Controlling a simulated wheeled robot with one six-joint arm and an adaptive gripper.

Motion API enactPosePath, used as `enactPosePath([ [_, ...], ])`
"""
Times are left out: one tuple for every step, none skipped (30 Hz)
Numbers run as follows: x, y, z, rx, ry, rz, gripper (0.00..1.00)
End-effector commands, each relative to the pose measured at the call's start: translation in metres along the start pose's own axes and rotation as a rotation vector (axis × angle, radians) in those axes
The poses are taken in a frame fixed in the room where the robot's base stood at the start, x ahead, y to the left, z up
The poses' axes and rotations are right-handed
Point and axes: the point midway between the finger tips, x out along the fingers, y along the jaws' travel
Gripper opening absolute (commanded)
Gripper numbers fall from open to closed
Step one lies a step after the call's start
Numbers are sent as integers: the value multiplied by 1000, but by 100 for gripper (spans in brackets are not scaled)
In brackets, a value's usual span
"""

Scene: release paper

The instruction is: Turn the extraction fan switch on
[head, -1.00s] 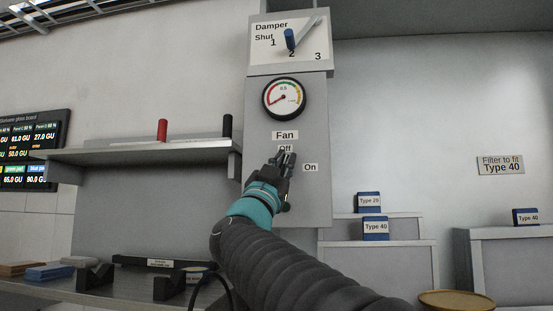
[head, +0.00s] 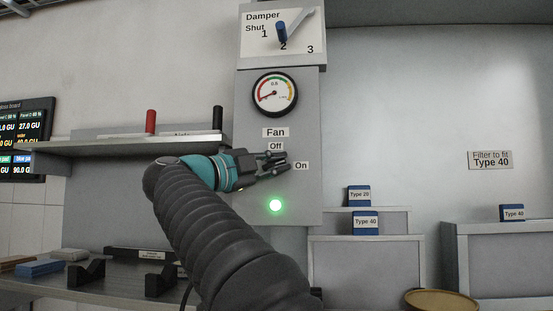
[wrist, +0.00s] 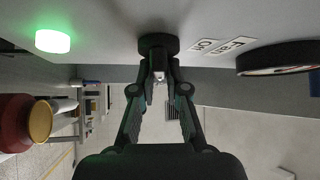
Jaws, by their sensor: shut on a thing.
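The fan switch (wrist: 158,43) is a dark round knob with a small lever on the grey panel. My gripper (wrist: 159,72) is shut on the switch lever, its two fingers on either side of it in the wrist view. In the head view my gripper (head: 280,166) lies almost level, its tips pointing right toward the "On" label (head: 301,166). The "Off" label (head: 275,146) sits just above it, under the "Fan" label (head: 275,132). The gripper hides the switch in the head view. A round lamp (head: 275,205) below glows green; it also shows in the wrist view (wrist: 53,41).
A dial gauge (head: 275,94) and a damper lever (head: 293,25) are above on the same panel. A shelf (head: 110,145) with a red and a black upright cylinder is left. Blue filter boxes (head: 365,223) stand on ledges at right.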

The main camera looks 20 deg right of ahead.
Motion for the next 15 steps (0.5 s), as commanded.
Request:
enactPosePath([
  [-1,0,7,24,-11,23,0],
  [-1,0,7,41,-12,39,0],
  [-1,0,7,61,-12,58,0],
  [-1,0,7,75,-12,73,0],
  [-1,0,7,88,-12,86,0],
  [-1,0,7,104,-13,102,0],
  [-1,0,7,116,-13,113,0],
  [-1,0,6,127,-12,124,0],
  [-1,0,7,140,-11,137,0],
  [-1,0,7,149,-12,147,0],
  [-1,0,7,158,-12,155,0],
  [-1,0,6,169,-12,165,0],
  [-1,0,6,176,-11,173,0],
  [-1,0,6,183,-11,180,0],
  [-1,0,6,190,-11,188,0],
])
